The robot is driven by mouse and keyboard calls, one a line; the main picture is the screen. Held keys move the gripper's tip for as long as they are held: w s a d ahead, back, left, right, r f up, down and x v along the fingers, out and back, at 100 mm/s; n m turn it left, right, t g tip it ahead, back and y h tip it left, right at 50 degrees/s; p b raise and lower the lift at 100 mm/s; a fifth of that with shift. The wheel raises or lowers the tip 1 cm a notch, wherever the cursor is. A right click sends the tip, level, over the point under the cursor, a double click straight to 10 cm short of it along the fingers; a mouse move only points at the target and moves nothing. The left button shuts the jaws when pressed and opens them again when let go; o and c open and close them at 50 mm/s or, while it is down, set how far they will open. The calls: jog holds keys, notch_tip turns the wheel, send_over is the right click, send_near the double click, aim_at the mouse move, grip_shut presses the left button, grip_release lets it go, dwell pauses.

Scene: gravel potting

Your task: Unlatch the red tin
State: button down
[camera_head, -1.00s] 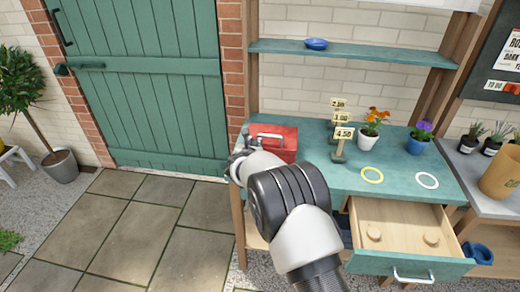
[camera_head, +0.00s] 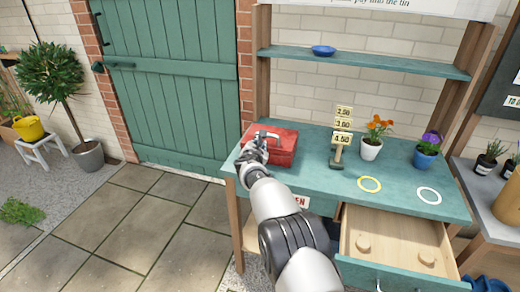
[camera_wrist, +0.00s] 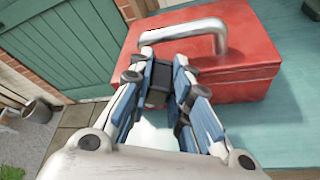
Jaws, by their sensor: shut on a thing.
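The red tin (camera_head: 284,150) stands closed at the left end of the green bench, its silver handle (camera_head: 262,136) on top. In the wrist view, the red tin (camera_wrist: 245,75) fills the upper right, with the handle (camera_wrist: 190,27) arching above my fingers. My gripper (camera_head: 254,153) is at the tin's front left. In the wrist view, my gripper (camera_wrist: 162,64) has its fingertips close together against the tin, just below the handle's left end. It is shut on part of the tin.
An open drawer (camera_head: 395,240) juts out at the front right. A shelf (camera_head: 390,61) runs above.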

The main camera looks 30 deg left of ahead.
jog(key=c, duration=1.5)
grip_release()
jog(key=shift+v, duration=6)
jog(key=shift+c, duration=0.3)
